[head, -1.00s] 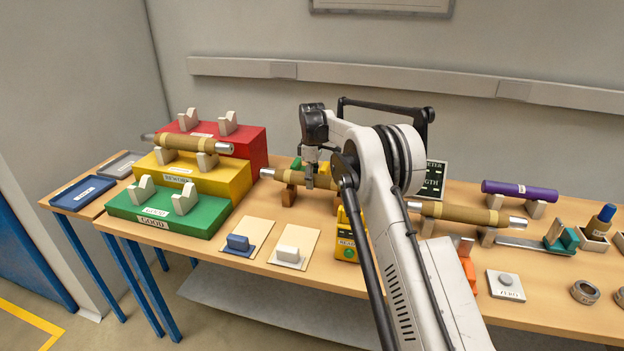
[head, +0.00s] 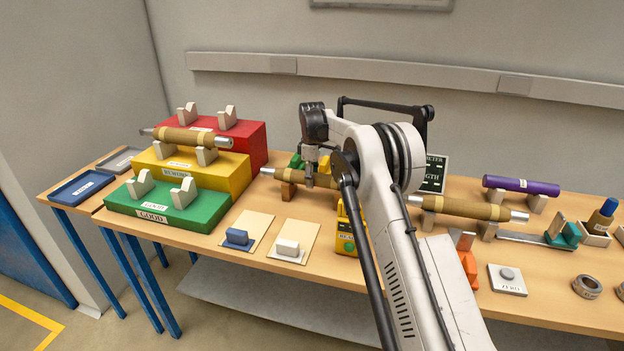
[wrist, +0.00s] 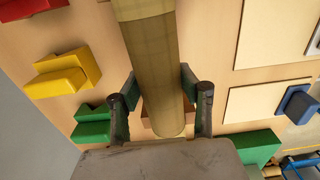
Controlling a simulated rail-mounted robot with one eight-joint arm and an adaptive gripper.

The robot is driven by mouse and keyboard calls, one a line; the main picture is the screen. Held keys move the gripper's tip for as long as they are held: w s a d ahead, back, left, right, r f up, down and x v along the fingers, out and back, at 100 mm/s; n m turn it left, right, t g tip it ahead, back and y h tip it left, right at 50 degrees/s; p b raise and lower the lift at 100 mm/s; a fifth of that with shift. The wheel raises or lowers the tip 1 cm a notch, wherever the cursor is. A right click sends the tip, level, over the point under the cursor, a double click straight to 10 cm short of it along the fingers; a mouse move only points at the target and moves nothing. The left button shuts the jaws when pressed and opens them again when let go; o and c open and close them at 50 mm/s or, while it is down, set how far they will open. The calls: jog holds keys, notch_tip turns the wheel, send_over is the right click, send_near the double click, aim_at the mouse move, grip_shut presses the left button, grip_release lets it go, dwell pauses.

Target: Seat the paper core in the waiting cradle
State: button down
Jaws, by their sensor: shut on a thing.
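A tan paper core (head: 293,176) with a metal left end lies level at the middle of the bench, just over a brown cradle block (head: 288,191). I cannot tell whether it bears on the block. My gripper (head: 309,182) reaches down from above and is shut on the core. In the wrist view the core (wrist: 152,70) runs between my two fingers (wrist: 160,98), one on each side. My arm hides the core's right end. Empty grey cradles stand on the green block (head: 165,205) and the red block (head: 248,138).
Other tan cores lie on the yellow block (head: 222,171) and on grey supports at right (head: 462,208). A purple roll (head: 520,186) lies behind. Two cream pads (head: 250,224) (head: 310,231) lie in front. A dark sign (head: 434,172) stands close right of my arm.

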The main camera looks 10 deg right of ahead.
jog(key=shift+f, duration=0.3)
jog(key=c, duration=1.1)
grip_release()
jog(key=shift+o, duration=0.2)
jog(key=shift+r, duration=0.1)
notch_tip(320, 180, up, 12)
jog(key=shift+f, duration=0.1)
